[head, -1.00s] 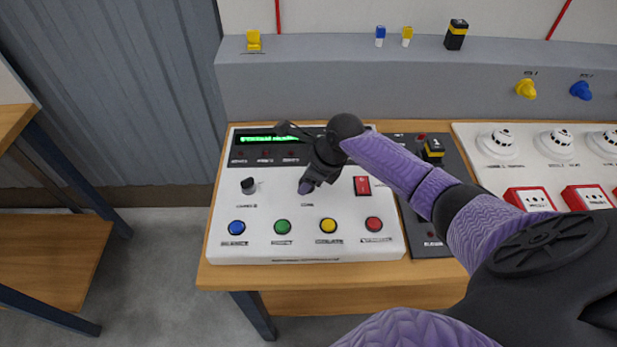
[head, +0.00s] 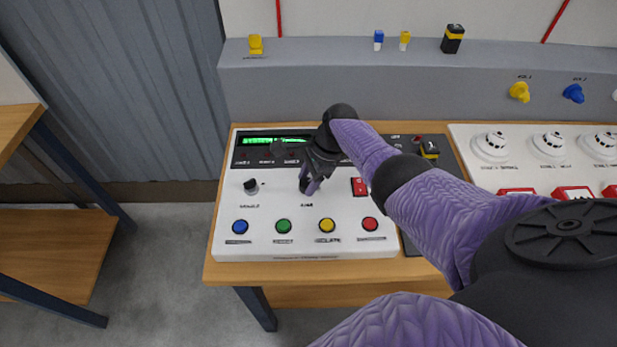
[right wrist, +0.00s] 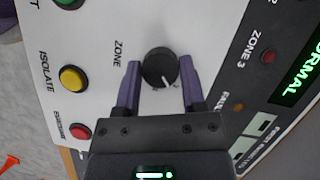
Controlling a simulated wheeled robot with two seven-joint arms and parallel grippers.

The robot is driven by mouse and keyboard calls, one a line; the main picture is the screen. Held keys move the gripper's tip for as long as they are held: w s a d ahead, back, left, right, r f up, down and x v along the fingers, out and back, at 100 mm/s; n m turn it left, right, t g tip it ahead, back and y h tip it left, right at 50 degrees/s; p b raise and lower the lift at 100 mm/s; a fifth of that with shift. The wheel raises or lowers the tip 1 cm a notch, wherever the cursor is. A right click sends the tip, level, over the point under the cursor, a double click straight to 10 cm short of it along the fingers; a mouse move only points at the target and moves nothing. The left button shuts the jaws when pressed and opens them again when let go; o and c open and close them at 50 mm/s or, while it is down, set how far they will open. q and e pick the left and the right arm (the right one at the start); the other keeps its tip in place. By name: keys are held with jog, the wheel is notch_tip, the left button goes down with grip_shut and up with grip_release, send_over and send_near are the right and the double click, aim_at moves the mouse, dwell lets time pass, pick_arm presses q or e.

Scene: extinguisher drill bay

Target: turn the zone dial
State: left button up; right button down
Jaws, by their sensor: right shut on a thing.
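The zone dial (right wrist: 160,68) is a round black knob with a white pointer line on the white control panel (head: 260,215). In the right wrist view the word ZONE is printed beside it. My right gripper (right wrist: 160,72) has its two purple fingers on opposite sides of the dial and is shut on it. In the head view my right gripper (head: 309,186) comes down on the panel's middle and hides most of the dial. My left gripper is not in view.
Another black knob (head: 251,187) is left of the gripper and a red rocker switch (head: 359,187) is right of it. Blue, green, yellow and red buttons line the panel's front. A lit green display (head: 258,141) is behind. White detectors (head: 553,144) stand to the right.

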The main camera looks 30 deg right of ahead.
jog(key=n+b, duration=0.1)
jog(key=n+g+b, duration=0.1)
jog(key=n, duration=0.1)
jog(key=shift+f+n+g+b, duration=0.25)
jog(key=shift+n+g+b, duration=0.05)
jog(key=n+b, duration=0.2)
jog(key=shift+w+a+n+g, duration=0.1)
jog(key=shift+n+g, duration=0.2)
jog(key=shift+g, duration=0.1)
jog(key=shift+r+n+g+h+b, duration=0.15)
jog(key=shift+n+g+b, duration=0.15)
jog(key=shift+n+b, duration=0.3)
jog(key=shift+n+g+h+b, duration=0.15)
jog(key=shift+n+g+b, duration=0.2)
jog(key=shift+n, duration=0.75)
jog(key=shift+c, duration=0.9)
grip_release()
jog(key=shift+r, duration=0.1)
